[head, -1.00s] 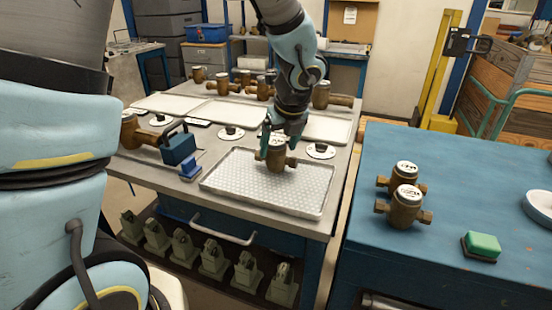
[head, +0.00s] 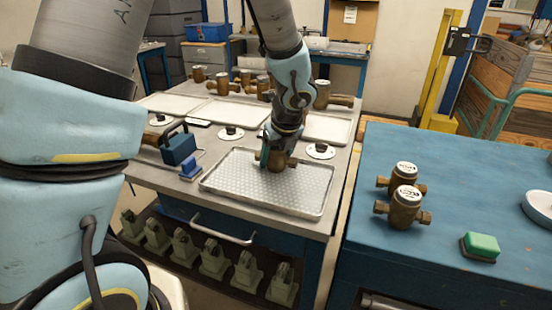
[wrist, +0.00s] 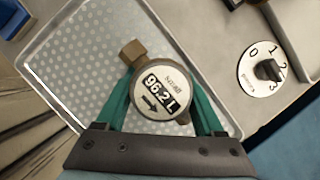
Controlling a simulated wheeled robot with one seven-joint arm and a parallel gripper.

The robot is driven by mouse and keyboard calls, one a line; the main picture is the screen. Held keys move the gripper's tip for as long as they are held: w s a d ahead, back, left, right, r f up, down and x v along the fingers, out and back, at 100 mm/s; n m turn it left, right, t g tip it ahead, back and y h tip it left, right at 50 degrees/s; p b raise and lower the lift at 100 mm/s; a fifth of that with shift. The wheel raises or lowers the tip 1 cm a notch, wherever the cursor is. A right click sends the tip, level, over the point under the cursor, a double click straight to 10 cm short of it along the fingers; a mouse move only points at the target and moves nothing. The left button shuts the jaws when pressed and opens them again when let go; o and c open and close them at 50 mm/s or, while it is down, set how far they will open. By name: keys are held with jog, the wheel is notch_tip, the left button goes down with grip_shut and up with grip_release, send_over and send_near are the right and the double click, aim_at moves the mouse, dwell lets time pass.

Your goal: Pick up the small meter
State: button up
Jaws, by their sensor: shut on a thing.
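A small brass meter with a round white face reading 96.2 L (wrist: 161,92) is between the green fingers of my gripper (wrist: 160,104) in the wrist view. My gripper is shut on it. In the head view my gripper (head: 277,153) points down over the front metal tray (head: 230,187), and the meter's brass body (head: 278,164) shows partly below it. The gripper hides the meter's face there. I cannot tell whether the meter touches the tray.
Two more brass meters (head: 405,207) stand on the blue table at the right, near a green-topped block (head: 481,246). A blue clamp-like device (head: 179,146) stands left of the tray. Round dials (head: 320,151) and further trays (head: 238,112) lie behind. The tray's front is bare.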

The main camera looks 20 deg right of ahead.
grip_shut()
dwell(0.3)
